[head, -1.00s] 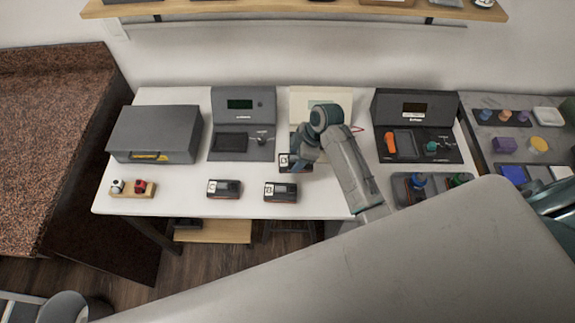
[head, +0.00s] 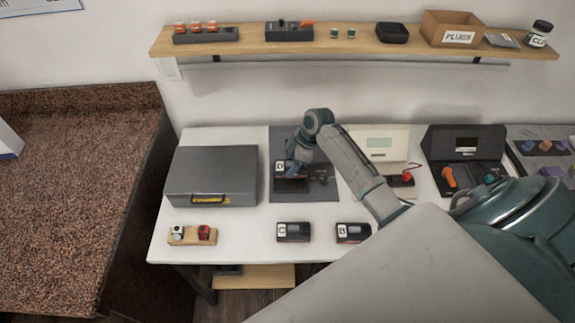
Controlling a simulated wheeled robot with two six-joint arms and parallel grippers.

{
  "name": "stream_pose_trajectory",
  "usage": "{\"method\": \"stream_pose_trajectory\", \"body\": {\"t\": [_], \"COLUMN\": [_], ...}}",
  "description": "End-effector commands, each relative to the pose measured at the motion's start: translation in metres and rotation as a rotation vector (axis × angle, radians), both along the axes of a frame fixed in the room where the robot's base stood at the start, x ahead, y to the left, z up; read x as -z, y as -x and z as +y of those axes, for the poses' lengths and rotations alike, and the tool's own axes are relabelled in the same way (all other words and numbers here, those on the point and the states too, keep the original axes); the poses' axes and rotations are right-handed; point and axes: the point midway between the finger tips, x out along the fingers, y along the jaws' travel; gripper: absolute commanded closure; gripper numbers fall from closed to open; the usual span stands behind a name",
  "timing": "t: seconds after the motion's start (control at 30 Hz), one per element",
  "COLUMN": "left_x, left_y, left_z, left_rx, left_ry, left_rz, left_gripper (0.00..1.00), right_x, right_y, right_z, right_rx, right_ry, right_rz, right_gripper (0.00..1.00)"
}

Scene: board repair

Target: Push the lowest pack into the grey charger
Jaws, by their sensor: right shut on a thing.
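My right gripper (head: 293,168) is shut on a dark pack (head: 291,185) with a white letter label that looks like a D. It holds the pack over the front part of the grey charger (head: 318,190), where the charging bay lies. I cannot tell whether the pack is seated or just above the bay. The charger's upright back is partly hidden by my right arm. Two similar packs lie on the white table in front: pack C (head: 294,232) and pack B (head: 353,233). My left gripper is not in view.
A grey case (head: 213,176) stands left of the charger. A wooden block (head: 192,238) with a white and a red piece sits front left. A cream device (head: 382,142) and a dark station (head: 465,155) stand to the right. A loaded shelf (head: 370,40) runs above.

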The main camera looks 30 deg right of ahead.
Motion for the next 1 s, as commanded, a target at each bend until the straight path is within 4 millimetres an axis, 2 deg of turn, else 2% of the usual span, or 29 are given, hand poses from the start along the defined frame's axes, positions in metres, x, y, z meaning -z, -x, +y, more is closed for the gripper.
{"method": "stream_pose_trajectory", "body": {"t": [0.17, 0.37, 0.6, 1.0], "left_x": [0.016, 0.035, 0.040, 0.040], "left_y": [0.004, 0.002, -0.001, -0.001], "left_z": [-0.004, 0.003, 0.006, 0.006], "left_rx": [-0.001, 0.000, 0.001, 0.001], "left_ry": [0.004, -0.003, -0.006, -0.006], "left_rz": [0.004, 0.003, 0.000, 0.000], "left_gripper": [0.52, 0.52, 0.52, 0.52], "right_x": [0.016, 0.035, 0.047, 0.048], "right_y": [0.000, 0.000, 0.000, 0.000], "right_z": [0.001, 0.001, 0.001, 0.001], "right_rx": [-0.001, -0.001, -0.003, -0.001], "right_ry": [0.000, 0.000, 0.000, 0.000], "right_rz": [-0.002, -0.002, -0.002, -0.002], "right_gripper": [0.68, 0.68, 0.68, 0.68]}}
